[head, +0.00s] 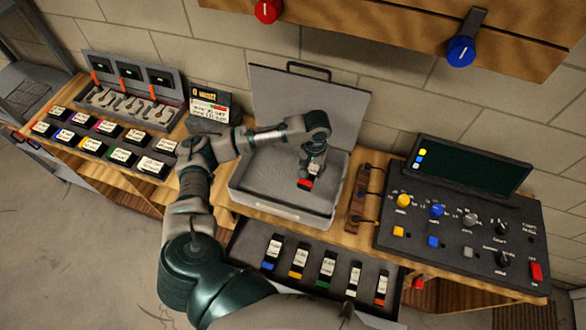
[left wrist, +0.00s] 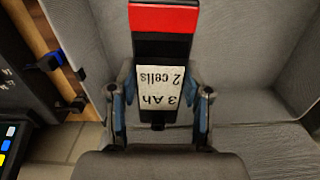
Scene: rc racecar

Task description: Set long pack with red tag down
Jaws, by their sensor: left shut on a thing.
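The long pack with the red tag (left wrist: 163,50) is black with a red band and a white label reading "3 Ah 2 cells". My left gripper (left wrist: 160,115) is shut on its label end, one finger on each side. In the head view the pack (head: 304,184) shows under my left gripper (head: 312,168), inside the open grey case (head: 275,208). I cannot tell whether the pack touches the case floor. My right gripper is not in view.
An open drawer (head: 340,302) in front holds several packs with coloured tags. A control panel (head: 462,228) stands at right, chargers (head: 130,80) and more packs at left. A small wooden holder with cables (head: 364,200) is beside the case. The case floor around the pack looks clear.

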